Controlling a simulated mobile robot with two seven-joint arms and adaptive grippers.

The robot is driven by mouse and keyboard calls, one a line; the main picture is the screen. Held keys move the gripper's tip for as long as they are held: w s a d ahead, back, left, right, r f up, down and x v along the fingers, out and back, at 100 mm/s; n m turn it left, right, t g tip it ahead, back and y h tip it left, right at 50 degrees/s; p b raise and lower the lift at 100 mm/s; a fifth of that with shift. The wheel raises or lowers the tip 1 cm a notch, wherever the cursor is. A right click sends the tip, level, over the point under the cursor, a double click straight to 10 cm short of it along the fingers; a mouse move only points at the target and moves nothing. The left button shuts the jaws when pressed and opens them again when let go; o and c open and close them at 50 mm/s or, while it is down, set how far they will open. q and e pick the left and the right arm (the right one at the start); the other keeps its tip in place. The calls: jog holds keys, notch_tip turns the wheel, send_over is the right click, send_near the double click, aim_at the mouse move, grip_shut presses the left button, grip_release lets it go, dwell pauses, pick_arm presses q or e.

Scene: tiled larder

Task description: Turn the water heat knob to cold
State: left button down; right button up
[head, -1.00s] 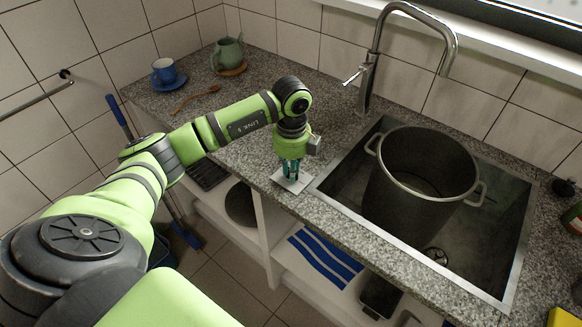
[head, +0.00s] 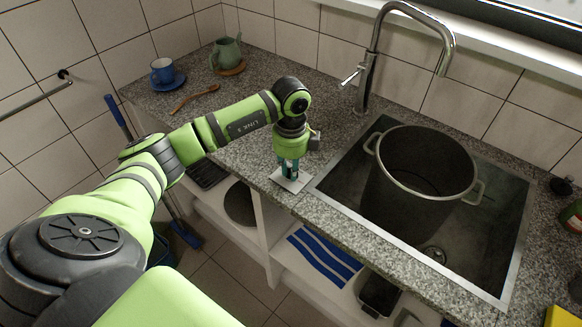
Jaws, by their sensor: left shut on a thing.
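My left gripper (head: 290,176) points straight down over the front edge of the counter, left of the sink. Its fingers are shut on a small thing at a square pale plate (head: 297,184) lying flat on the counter. I take this to be the water heat knob; the fingers hide it, so its pointer and markings do not show. The chrome tap (head: 366,75) with its side lever stands behind the sink, apart from the gripper. My right gripper is not in view.
A large grey pot (head: 412,205) stands in the sink (head: 497,262). A wooden spoon (head: 193,98), a blue cup (head: 163,72) on a saucer and a green teapot (head: 227,52) are at the back left. A blue-striped cloth (head: 325,255) lies on the shelf below.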

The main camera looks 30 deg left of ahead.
pick_arm(q)
jog(key=c, duration=1.2)
grip_release()
notch_tip(320, 180, up, 12)
jog(key=shift+r, duration=0.1)
